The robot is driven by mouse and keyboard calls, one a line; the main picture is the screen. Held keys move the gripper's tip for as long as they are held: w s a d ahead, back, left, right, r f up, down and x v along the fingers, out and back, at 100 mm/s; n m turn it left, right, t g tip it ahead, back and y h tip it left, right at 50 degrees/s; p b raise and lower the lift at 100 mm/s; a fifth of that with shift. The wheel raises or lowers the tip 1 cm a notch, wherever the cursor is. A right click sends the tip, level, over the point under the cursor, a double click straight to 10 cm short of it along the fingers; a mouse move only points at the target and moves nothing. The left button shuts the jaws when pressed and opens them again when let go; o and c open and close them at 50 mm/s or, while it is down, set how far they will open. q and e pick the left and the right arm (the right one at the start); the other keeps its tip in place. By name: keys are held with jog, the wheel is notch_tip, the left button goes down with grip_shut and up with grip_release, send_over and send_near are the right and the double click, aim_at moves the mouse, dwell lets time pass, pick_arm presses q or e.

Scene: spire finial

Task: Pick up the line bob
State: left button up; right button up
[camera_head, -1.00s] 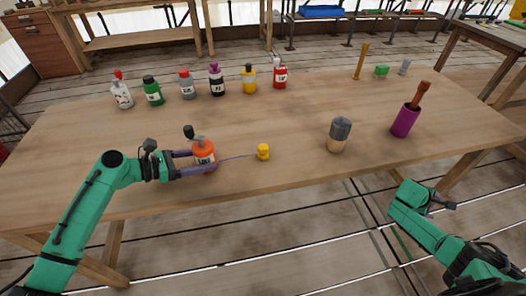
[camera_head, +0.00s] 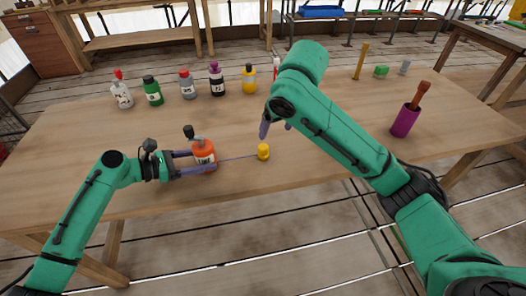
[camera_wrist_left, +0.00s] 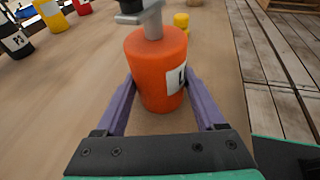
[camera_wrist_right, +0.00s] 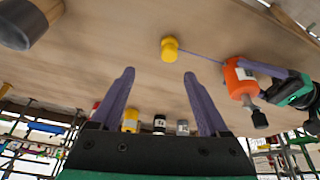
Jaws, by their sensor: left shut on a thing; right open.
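The line bob is the small yellow piece (camera_head: 263,151) standing on the table; it also shows in the right wrist view (camera_wrist_right: 170,48). A thin purple line runs from it to the orange bottle (camera_head: 204,152) with a label and a dark-knobbed crank on top. My left gripper (camera_head: 196,160) is shut around the orange bottle, with a finger on each side in the left wrist view (camera_wrist_left: 157,75). My right gripper (camera_head: 275,128) is open and empty, above and just right of the yellow bob. In its wrist view the bob lies beyond the fingertips.
Several labelled bottles (camera_head: 153,92) stand along the far side of the table (camera_head: 80,150). A purple cup (camera_head: 404,121) with a brown handle stands at the right. A dark-topped mallet (camera_wrist_right: 22,25) shows in the right wrist view. The table front near the bob is clear.

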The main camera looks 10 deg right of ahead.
aim_at(264, 147)
jog(key=shift+g, duration=0.3)
jog(key=x, duration=0.4)
jog(key=a+x, duration=0.1)
jog(key=x, duration=0.7)
jog(key=shift+a+r, duration=0.1)
jog(key=shift+a, duration=0.2)
grip_shut()
